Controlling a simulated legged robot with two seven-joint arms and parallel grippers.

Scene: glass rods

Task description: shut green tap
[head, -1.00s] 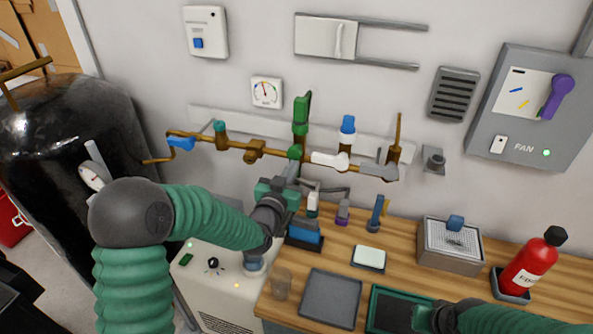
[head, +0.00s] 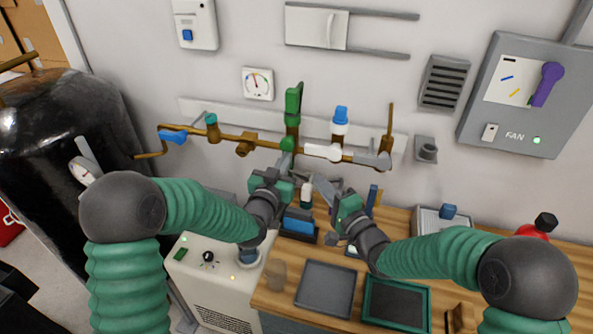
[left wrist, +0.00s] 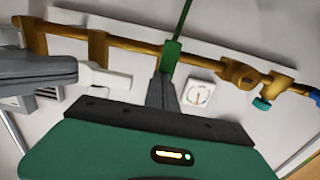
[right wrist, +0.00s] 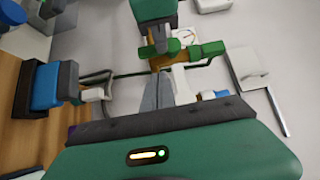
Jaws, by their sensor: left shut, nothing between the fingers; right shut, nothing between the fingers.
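The green tap (head: 292,105) sits on the brass pipe, its long green handle pointing up, across the pipe's run. It shows in the left wrist view (left wrist: 171,55) just beyond the fingertips, and in the right wrist view (right wrist: 208,52). My left gripper (head: 287,172) is shut and empty, just below the tap's green body; whether it touches cannot be told. My right gripper (head: 322,184) is shut and empty, lower and to the right of the tap, pointing up-left towards it. Its shut fingers (right wrist: 160,90) show in the right wrist view.
The brass pipe (head: 235,137) also carries a white valve (head: 322,151), a blue-topped tap (head: 340,120) and a blue lever (head: 172,136). A gauge (head: 257,83) hangs above. Blue items (head: 298,222) and a grey tray (head: 325,288) stand on the bench below my grippers.

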